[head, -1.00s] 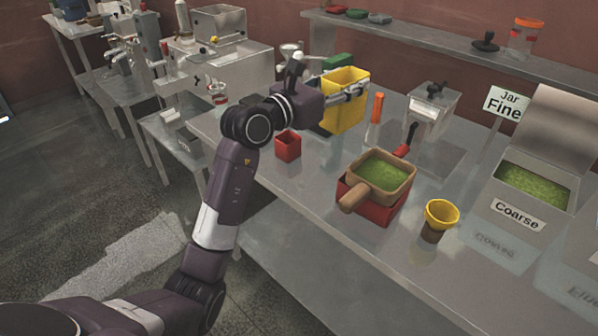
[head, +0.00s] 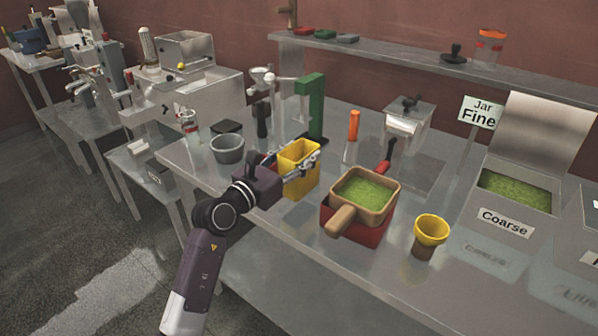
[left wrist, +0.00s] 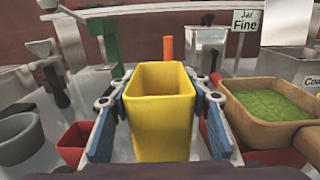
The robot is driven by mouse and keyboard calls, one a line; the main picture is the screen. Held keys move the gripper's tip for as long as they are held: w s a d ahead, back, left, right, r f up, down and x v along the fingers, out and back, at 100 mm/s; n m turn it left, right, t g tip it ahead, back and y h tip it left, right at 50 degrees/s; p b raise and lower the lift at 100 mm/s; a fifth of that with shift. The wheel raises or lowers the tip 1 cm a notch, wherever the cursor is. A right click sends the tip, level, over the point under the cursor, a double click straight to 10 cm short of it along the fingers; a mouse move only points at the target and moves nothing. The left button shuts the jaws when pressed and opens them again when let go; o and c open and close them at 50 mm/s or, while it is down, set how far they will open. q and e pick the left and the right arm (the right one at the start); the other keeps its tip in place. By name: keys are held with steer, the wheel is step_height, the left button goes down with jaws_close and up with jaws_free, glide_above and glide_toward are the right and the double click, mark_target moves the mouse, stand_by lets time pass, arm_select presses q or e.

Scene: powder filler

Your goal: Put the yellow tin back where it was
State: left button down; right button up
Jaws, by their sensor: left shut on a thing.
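The yellow tin (head: 299,178) is an open, upright, square container. My left gripper (head: 301,163) is shut on it, with a finger on either side. In the left wrist view the yellow tin (left wrist: 160,118) sits between the two blue finger pads, and its inside looks empty. The tin is over the front part of the metal table (head: 276,222); I cannot tell whether its base touches the top. A small red tin (left wrist: 74,142) stands to its left in the left wrist view. My right gripper is not in view.
A grey bowl (head: 227,150) is to the left and a green stand (head: 314,105) behind. A wooden-framed sieve of green powder (head: 367,191) on a red container (head: 352,226) is close on the right. A yellow funnel cup (head: 431,230) is further right.

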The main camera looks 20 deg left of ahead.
arm_select(q)
steer(key=shift+f, duration=0.35)
step_height(320, 180, down, 4)
steer(key=shift+r+b, duration=0.25)
steer(key=shift+b, duration=0.1)
steer(key=shift+f, duration=0.2)
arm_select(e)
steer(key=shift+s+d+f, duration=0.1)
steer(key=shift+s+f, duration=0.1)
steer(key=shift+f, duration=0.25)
arm_select(q)
steer(key=shift+f, duration=0.15)
steer(key=c, duration=1.1)
jaws_free()
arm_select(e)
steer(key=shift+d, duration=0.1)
